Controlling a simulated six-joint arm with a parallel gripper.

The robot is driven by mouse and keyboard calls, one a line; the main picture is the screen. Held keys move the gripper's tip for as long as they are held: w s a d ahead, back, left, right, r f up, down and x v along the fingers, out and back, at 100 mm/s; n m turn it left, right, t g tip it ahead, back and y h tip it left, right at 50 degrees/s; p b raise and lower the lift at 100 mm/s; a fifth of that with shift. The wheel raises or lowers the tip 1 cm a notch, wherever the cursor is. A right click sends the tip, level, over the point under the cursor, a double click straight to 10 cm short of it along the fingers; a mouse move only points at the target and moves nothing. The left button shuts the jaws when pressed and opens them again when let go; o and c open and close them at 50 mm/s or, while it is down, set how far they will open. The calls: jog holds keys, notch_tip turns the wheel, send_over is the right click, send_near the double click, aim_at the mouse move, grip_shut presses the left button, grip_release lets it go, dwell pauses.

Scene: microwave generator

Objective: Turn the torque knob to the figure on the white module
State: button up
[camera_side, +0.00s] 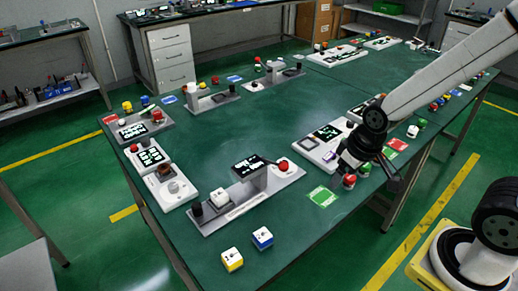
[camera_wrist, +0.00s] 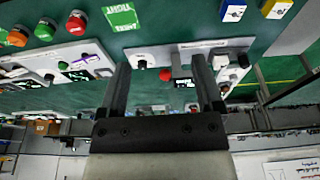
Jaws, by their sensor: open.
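My gripper (camera_side: 370,172) is open and empty, above the table's right front edge in the side view. Its two fingers (camera_wrist: 160,62) stand wide apart in the wrist view. A white module (camera_side: 310,150) with a dark display (camera_side: 327,133) and a purple part lies left of my gripper; it also shows in the wrist view (camera_wrist: 50,58). A grey module (camera_side: 240,205) carries a tilted display (camera_side: 250,166) and black knob (camera_side: 196,209). I cannot tell which knob is torque; figures are illegible.
A blue-and-white cube (camera_side: 262,238) and yellow-and-white cube (camera_side: 232,260) stand at the front. A green card (camera_side: 322,197) lies near the right edge, beside red and green round pieces (camera_side: 350,181). The green table's middle (camera_side: 225,135) is clear.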

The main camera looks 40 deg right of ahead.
jog(key=shift+w+v, duration=0.45)
jog(key=shift+v, duration=1.6)
jog(key=w+d+m+t, duration=0.1)
jog(key=w+d, duration=0.3)
jog(key=w, duration=0.8)
jog(key=w+d+m+t, duration=0.1)
jog(key=w+d, duration=0.3)
jog(key=w, duration=0.9)
notch_tip(320, 180, down, 17)
jog(key=shift+d+h, duration=0.2)
jog(key=shift+h, duration=0.2)
jog(key=shift+x, duration=3.7)
jog(key=shift+s, duration=0.1)
